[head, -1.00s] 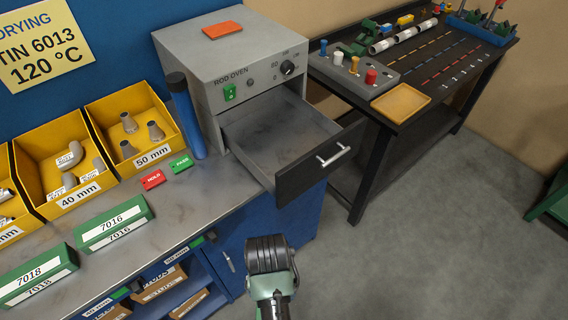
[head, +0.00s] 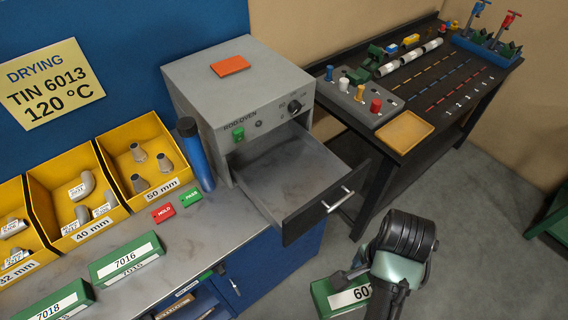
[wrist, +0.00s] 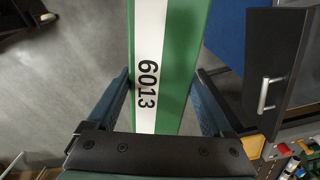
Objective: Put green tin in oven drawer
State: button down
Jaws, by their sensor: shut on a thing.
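The green tin (head: 324,293) has a white label reading 6013, partly cut off in the head view. My gripper (wrist: 166,85) is shut on this tin (wrist: 180,40), one finger on each long side, and holds it up in front of the bench, right of the blue cabinet. The oven drawer (head: 290,177) is pulled out of the grey rod oven (head: 240,85) and looks empty. Its black front (head: 330,205) with a silver handle also shows in the wrist view (wrist: 285,70). The tin is lower and nearer than the drawer, apart from it. My arm hides part of the tin.
Green tins 7016 (head: 127,258) and 7018 (head: 55,302) sit on the bench, with yellow bins (head: 75,205) behind. A blue cylinder (head: 196,155) stands beside the oven. A black table (head: 440,105) with parts is at right. Open floor (head: 465,220) lies in front.

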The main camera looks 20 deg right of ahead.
aim_at(301, 189)
jog(key=i, duration=1.25)
